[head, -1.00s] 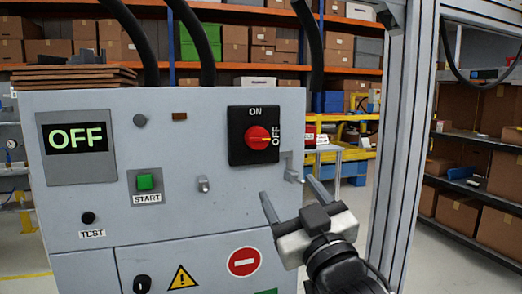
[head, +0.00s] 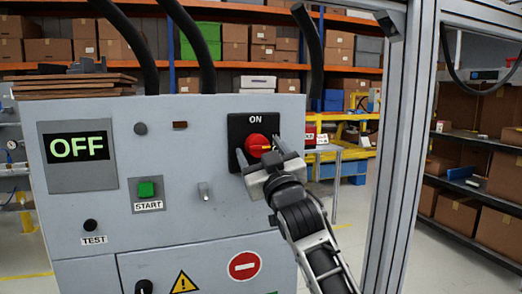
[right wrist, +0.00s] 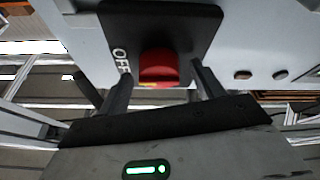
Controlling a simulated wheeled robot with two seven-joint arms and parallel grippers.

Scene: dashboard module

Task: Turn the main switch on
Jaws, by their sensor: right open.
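The main switch is a red knob (head: 257,146) on a black square plate (head: 240,122) marked ON at the top, on the upper right of the grey cabinet front. The display (head: 76,148) reads OFF. My right gripper (head: 259,156) is at the lower part of the plate and hides the OFF label in the head view. In the right wrist view, its open fingers (right wrist: 160,85) stand on either side of the red knob (right wrist: 159,66), with gaps between them and the knob. The knob's yellow mark shows at its edge. My left gripper is not in view.
The grey cabinet (head: 190,225) also carries a green START button (head: 146,189), a black TEST knob (head: 90,225) and a small metal latch (head: 204,191). A metal frame post (head: 398,150) stands to the right of my right arm.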

